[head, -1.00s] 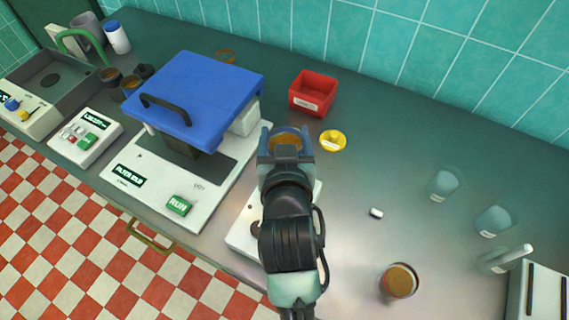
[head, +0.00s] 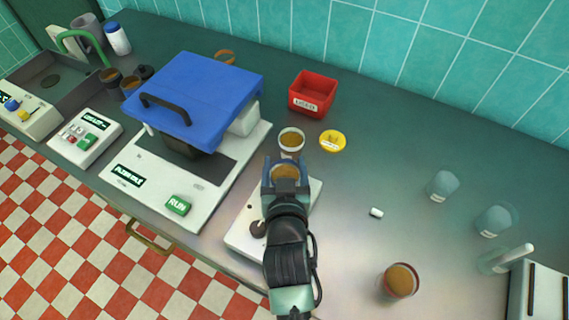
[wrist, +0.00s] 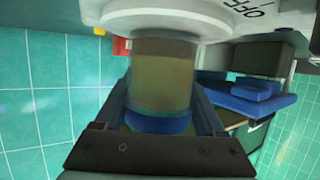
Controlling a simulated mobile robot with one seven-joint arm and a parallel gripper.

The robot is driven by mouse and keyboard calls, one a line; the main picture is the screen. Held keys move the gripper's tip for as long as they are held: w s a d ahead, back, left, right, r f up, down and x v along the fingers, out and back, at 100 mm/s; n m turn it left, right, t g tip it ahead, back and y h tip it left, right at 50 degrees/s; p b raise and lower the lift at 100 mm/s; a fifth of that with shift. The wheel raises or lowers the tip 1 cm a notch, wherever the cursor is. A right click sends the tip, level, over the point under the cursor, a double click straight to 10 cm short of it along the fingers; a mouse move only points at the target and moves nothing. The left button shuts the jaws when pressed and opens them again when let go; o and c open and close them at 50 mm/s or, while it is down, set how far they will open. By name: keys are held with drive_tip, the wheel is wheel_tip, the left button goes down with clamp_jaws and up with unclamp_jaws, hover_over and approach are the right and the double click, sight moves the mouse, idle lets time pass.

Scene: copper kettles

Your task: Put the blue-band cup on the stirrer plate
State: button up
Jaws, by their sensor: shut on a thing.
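My gripper (head: 285,168) is shut on the blue-band cup (head: 286,172), which has brown contents. In the wrist view the cup (wrist: 162,80) is between the fingers, with its blue band (wrist: 158,123) near the palm. The stirrer plate is the round white top (wrist: 165,20) of a low white unit (head: 242,238) on the bench. The cup's far end is over or against this white top; I cannot tell if they touch. My arm hides much of the unit in the head view.
A pale-rimmed cup (head: 291,141) stands just behind my gripper, beside a yellow dish (head: 333,141). A red bin (head: 313,93) is at the back. The blue-lidded machine (head: 200,95) is left. A red-rimmed cup (head: 399,281) and a small white piece (head: 376,212) are right.

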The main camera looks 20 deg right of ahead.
drive_tip(key=o, duration=1.5)
drive_tip(key=shift+r, duration=0.2)
drive_tip(key=v, duration=1)
drive_tip(key=shift+s+a, duration=0.15)
drive_tip(key=shift+s, duration=0.2)
drive_tip(key=shift+s+a+r, duration=0.25)
drive_tip(key=shift+s, duration=0.3)
